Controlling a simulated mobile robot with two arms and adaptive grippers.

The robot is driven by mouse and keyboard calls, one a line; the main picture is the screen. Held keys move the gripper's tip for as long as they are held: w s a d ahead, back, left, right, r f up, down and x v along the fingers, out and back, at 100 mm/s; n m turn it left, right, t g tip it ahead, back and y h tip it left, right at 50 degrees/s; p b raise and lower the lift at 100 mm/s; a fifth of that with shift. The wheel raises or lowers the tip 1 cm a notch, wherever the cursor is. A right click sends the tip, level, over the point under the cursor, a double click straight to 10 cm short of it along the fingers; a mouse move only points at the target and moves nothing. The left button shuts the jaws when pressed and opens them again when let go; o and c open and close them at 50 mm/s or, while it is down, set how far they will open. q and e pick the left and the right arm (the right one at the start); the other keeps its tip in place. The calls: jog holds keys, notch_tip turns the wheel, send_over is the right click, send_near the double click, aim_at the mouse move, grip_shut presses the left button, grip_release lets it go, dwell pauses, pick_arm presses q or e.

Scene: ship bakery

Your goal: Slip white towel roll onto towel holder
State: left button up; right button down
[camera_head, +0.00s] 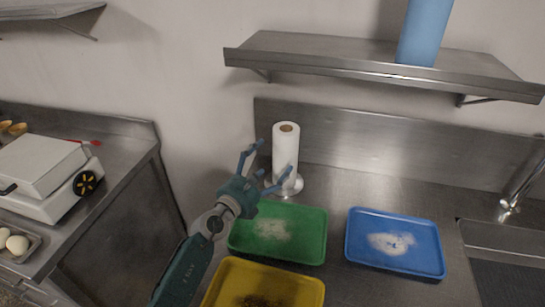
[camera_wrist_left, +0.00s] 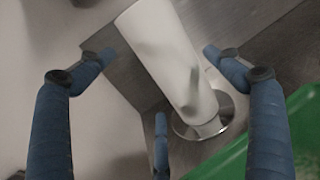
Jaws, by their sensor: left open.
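The white towel roll (camera_head: 286,150) stands upright at the back of the steel counter, with its brown core showing at the top. The towel holder (camera_head: 291,187) shows as a round shiny metal base under the roll; its post is hidden. In the left wrist view the roll (camera_wrist_left: 168,55) runs down to the round base (camera_wrist_left: 228,112). My left gripper (camera_head: 272,162) is open, its blue fingers spread on either side of the roll in the wrist view. It holds nothing, and I cannot tell whether a finger touches the roll. My right gripper is out of view.
A green tray (camera_head: 316,240) lies just in front of the holder, a yellow tray (camera_head: 316,290) nearer, and a blue tray (camera_head: 440,262) to the right. A steel shelf (camera_head: 330,57) with a blue object (camera_head: 424,30) hangs above. A sink (camera_head: 500,235) is far right.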

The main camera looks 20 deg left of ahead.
pick_arm(q)
jog(key=v, duration=0.3)
jog(key=shift+s+p, duration=0.35)
jog(key=shift+p, duration=0.05)
dwell(0.4)
